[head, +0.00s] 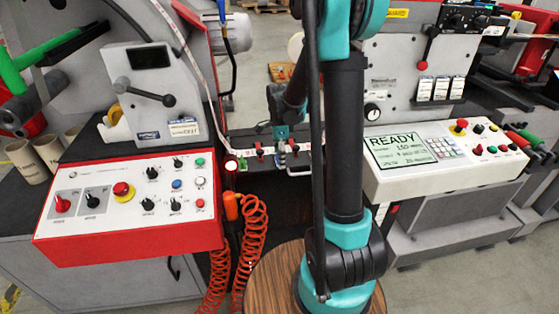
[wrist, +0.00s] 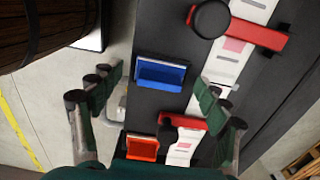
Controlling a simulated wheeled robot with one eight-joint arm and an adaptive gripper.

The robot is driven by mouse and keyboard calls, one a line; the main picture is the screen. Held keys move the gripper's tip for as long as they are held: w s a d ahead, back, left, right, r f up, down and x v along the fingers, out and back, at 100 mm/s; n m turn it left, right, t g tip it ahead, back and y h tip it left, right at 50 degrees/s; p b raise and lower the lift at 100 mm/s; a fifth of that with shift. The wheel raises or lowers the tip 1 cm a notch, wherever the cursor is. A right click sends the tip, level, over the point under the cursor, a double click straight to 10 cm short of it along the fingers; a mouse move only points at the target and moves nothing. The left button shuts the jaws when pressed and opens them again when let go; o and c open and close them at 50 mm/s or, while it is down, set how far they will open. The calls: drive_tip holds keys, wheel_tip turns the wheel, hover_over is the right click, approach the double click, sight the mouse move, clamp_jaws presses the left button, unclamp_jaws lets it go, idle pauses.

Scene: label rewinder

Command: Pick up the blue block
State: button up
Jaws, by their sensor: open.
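The blue block (wrist: 161,74) shows in the wrist view on a dark narrow plate, left of a white label strip. My gripper (wrist: 160,88) is open and empty, with one finger to the left of the block and the other to its right. Both fingers appear apart from it. In the head view my gripper (head: 281,133) is small, over the dark plate between the two control panels. I cannot make out the blue block clearly there.
An orange block (wrist: 142,147) lies nearer on the same plate. Red clamps (wrist: 256,33) with black knobs cross the label strip (wrist: 226,52). In the head view, the red-framed panel (head: 130,205) stands left and the READY panel (head: 440,155) right. A coiled orange hose (head: 252,215) hangs between.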

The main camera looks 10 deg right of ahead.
drive_tip(key=shift+s, duration=0.1)
drive_tip(key=c, duration=1.3)
drive_tip(key=shift+r, duration=0.15)
wheel_tip(320, 180, up, 20)
